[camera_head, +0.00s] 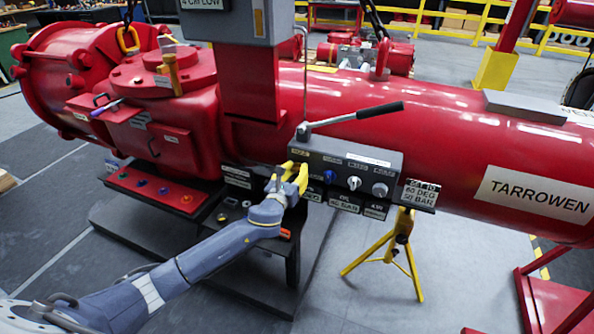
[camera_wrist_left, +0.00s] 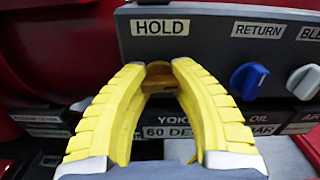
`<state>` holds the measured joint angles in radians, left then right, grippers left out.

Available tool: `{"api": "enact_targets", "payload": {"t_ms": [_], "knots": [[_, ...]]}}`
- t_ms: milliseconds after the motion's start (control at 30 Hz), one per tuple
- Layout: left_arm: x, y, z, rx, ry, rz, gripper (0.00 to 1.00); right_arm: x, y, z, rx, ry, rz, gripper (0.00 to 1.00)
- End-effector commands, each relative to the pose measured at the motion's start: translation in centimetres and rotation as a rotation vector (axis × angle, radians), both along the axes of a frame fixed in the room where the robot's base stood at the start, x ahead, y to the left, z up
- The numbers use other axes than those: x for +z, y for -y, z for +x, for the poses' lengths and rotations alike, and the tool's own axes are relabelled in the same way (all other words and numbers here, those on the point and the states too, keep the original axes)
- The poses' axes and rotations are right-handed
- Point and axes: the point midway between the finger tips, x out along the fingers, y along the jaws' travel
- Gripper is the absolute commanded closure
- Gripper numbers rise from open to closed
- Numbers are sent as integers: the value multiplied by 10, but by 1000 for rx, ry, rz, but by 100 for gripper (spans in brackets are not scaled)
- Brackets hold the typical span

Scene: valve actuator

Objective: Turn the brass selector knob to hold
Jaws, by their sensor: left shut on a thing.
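The brass selector knob (camera_wrist_left: 158,85) shows in the left wrist view on the grey control panel (camera_wrist_left: 205,50), just below the HOLD label (camera_wrist_left: 160,28). My left gripper (camera_wrist_left: 160,70) has yellow fingers, one on each side of the knob, with the tips closed on it. The fingers cover part of the knob, and I cannot tell which way it points. In the head view my left gripper (camera_head: 297,175) is at the left end of the panel (camera_head: 345,155) and hides the knob. My right gripper is not in view.
Right of the knob are a blue knob (camera_wrist_left: 249,80) and a white knob (camera_wrist_left: 303,82). A lever with a black handle (camera_head: 380,110) extends above the panel. A yellow stand (camera_head: 398,240) is below it. The big red cylinder (camera_head: 430,140) lies behind.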

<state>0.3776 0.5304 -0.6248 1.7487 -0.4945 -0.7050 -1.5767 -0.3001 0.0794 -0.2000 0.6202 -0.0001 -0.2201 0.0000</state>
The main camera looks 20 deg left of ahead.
Motion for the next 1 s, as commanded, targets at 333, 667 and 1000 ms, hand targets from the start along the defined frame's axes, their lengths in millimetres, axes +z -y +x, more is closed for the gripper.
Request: {"api": "enact_targets", "payload": {"t_ms": [333, 667, 1000], "knots": [[1, -1, 1, 1, 1, 0, 100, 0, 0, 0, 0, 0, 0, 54], [2, -1, 1, 2, 2, -8, 100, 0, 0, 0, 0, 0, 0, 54], [2, -1, 2, 2, -5, -171, 100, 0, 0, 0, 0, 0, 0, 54]]}}
